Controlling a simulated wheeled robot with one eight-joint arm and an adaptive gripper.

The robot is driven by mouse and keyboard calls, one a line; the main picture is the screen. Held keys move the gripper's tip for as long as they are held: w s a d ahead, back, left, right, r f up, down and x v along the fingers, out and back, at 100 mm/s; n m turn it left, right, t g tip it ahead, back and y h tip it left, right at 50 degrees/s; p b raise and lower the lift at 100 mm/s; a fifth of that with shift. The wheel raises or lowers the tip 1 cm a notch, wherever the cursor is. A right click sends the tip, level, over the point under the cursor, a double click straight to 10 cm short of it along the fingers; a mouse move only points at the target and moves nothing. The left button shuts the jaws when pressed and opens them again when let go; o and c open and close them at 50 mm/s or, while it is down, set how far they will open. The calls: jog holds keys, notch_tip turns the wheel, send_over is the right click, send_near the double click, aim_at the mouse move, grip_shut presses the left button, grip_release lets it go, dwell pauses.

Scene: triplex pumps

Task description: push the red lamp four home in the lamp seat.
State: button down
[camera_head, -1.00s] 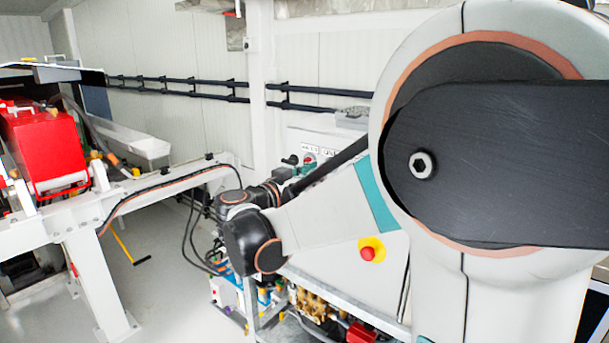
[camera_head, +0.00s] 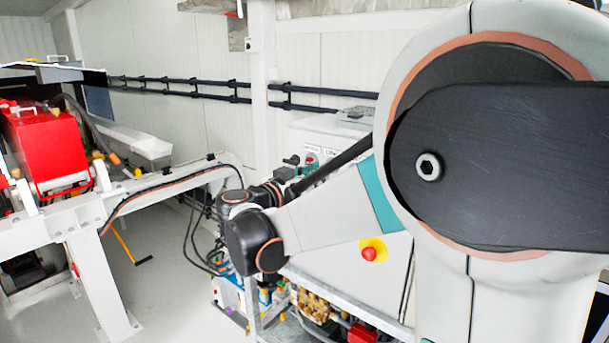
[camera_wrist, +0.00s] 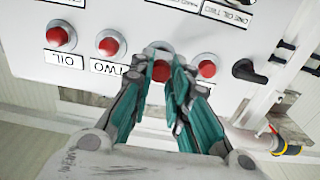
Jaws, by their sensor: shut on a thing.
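My gripper (camera_wrist: 163,58) has its two teal fingers closed around a red lamp (camera_wrist: 160,71) at the white panel (camera_wrist: 150,18) in the wrist view. The red dome shows between the fingers, and a pale ring shows just beyond the fingertips. The fingers hide much of the lamp and its label, so I cannot read its name or tell how deep it sits in its seat. In the head view my forearm reaches toward the panel area, and I cannot make out the lamp in the fingers.
Other red lamps stand in the panel: one by the label OIL (camera_wrist: 57,36), one by TWO (camera_wrist: 108,45), and one close to the right finger (camera_wrist: 207,69). A black knob (camera_wrist: 248,71) is farther right. A red emergency button (camera_head: 374,251) shows in the head view.

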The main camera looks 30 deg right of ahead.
jog(key=shift+x, duration=1.75)
jog(key=c, duration=1.4)
grip_release()
jog(key=shift+c, duration=0.2)
jog(key=v, duration=1.2)
